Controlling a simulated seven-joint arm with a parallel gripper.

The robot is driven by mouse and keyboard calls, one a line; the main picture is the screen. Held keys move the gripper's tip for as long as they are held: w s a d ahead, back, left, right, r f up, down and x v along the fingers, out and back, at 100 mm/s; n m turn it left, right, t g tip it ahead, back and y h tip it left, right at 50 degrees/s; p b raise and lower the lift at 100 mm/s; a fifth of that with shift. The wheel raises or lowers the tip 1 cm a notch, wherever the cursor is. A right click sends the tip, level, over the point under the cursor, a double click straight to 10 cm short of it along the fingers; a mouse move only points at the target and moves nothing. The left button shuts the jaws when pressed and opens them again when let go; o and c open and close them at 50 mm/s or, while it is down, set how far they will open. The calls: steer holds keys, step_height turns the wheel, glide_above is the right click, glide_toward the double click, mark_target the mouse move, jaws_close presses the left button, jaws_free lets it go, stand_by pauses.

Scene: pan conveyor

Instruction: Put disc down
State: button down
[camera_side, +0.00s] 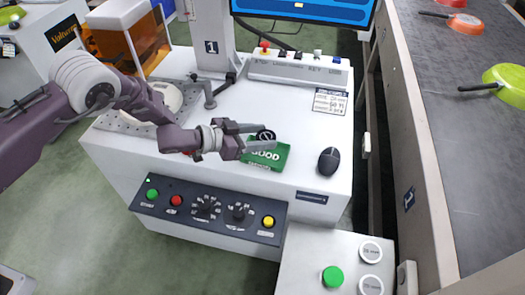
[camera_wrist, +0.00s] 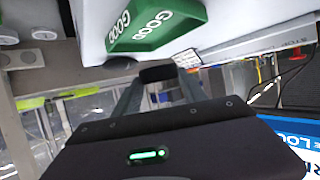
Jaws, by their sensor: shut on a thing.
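My gripper (camera_side: 266,136) is shut on a dark disc (camera_side: 265,134) with a pale mark. The disc also shows as a dark piece between the fingers in the wrist view (camera_wrist: 157,73). A green tray (camera_side: 281,156) marked GOOD lies on the white bench top; it also shows at the top of the wrist view (camera_wrist: 184,27). In the side view the disc overlaps the tray's far edge. I cannot tell how high it is held or whether it touches the tray.
A black mouse (camera_side: 328,161) lies right of the tray. A control panel (camera_side: 210,207) with buttons and knobs runs along the bench front. A monitor (camera_side: 310,8) stands behind. The conveyor (camera_side: 455,130) at right carries pans. Clear bench lies between tray and mouse.

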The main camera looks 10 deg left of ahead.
mark_target(261, 156)
step_height(261, 156, down, 6)
steer(key=shift+r, duration=0.25)
steer(key=shift+f, duration=0.15)
steer(key=c, duration=0.9)
jaws_free()
steer(key=shift+s+a+r, duration=0.1)
steer(key=shift+a+r, duration=0.15)
steer(key=shift+a, duration=0.05)
steer(key=v, duration=1.1)
steer(key=shift+s+a, duration=0.1)
steer(key=shift+s, duration=0.1)
steer(key=shift+r, duration=0.1)
